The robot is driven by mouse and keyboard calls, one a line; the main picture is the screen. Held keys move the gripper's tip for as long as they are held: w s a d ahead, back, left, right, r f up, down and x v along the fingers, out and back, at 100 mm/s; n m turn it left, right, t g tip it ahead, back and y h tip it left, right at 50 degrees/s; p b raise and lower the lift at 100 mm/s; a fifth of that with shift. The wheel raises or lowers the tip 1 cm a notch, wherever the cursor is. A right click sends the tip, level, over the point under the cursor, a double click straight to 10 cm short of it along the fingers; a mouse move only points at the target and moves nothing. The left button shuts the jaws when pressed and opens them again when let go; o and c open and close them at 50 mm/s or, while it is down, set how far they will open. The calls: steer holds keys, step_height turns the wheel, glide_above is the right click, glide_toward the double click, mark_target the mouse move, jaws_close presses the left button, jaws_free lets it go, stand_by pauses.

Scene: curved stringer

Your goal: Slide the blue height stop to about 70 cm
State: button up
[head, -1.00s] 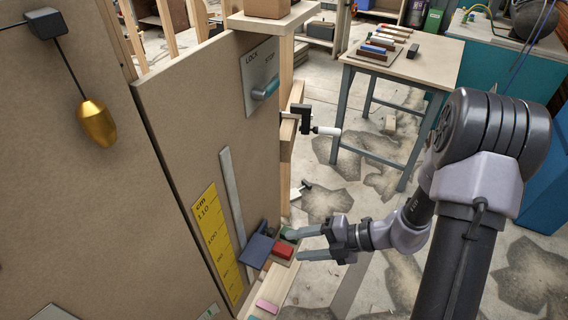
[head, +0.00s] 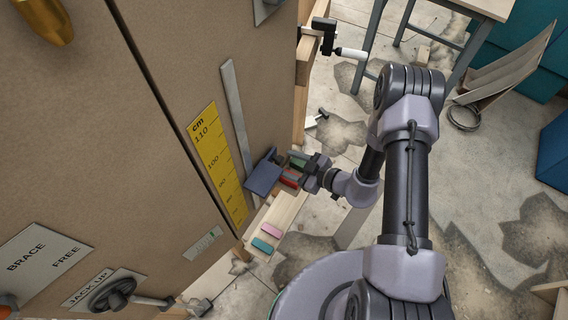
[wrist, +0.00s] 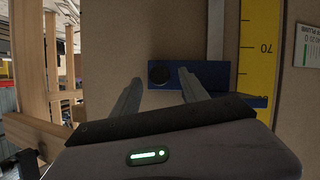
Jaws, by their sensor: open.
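The blue height stop (head: 263,176) sits on a grey vertical rail (head: 237,112) on the brown panel, beside the yellow cm scale (head: 218,165). In the wrist view the stop (wrist: 215,74) is a blue plate with a dark round knob (wrist: 159,74). It lies a little below the 70 mark on the scale (wrist: 262,55). My gripper (wrist: 160,76) is open, and the knob appears between its fingertips. I cannot tell whether the fingers touch it. In the head view my gripper (head: 290,171) is just right of the stop, its fingertips partly hidden.
A wooden plank (head: 285,212) below holds a pink block (head: 271,231) and a teal block (head: 262,246). A red block (head: 290,182) shows by my gripper. A clamp with a white handle (head: 335,45) juts out above. Jack and brace controls (head: 110,293) are at lower left.

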steer(key=shift+x, duration=1)
steer(key=shift+c, duration=0.4)
jaws_close()
